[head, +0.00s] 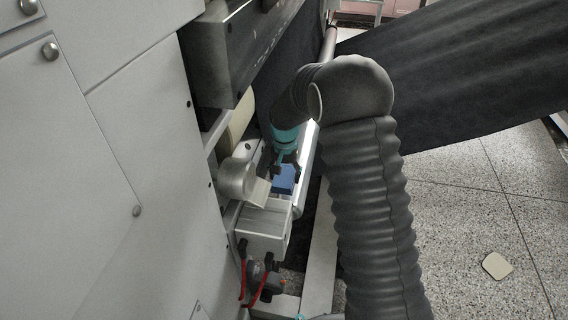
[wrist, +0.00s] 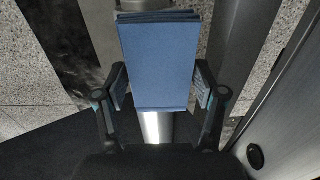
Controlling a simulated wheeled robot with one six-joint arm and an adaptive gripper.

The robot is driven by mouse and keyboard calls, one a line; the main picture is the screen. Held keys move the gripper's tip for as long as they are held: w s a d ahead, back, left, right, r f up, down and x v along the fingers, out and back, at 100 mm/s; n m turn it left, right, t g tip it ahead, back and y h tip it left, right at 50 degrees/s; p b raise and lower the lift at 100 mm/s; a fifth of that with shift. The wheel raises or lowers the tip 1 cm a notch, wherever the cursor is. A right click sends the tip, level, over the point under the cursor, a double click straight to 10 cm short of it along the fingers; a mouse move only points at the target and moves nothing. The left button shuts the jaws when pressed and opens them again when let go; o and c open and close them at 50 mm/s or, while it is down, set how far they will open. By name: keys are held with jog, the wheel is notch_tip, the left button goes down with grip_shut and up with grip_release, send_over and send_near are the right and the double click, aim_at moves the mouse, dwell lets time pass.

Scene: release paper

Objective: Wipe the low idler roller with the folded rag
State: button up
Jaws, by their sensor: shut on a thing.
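The folded rag (wrist: 158,62) is a blue, flat-sided pad with its folded layers showing at the top edge in the wrist view. My gripper (wrist: 160,85) is shut on it, one finger on each side. In the head view the blue rag (head: 284,179) is below my gripper (head: 285,160), low beside the machine and partly hidden by the fingers. A long shiny metal roller (head: 304,185), seemingly the low idler roller, runs just right of the rag. In the wrist view a bright metal cylinder (wrist: 157,127) shows below the rag. I cannot tell whether rag and roller touch.
White machine panels (head: 130,130) stand on the left. A grey block (head: 264,228) and red cables (head: 244,275) sit close below the rag. A dark web (head: 460,80) stretches to the upper right. Speckled floor is open at right, with a small beige piece (head: 497,265).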

jog(key=shift+r+p, duration=0.8)
jog(key=shift+r, duration=0.8)
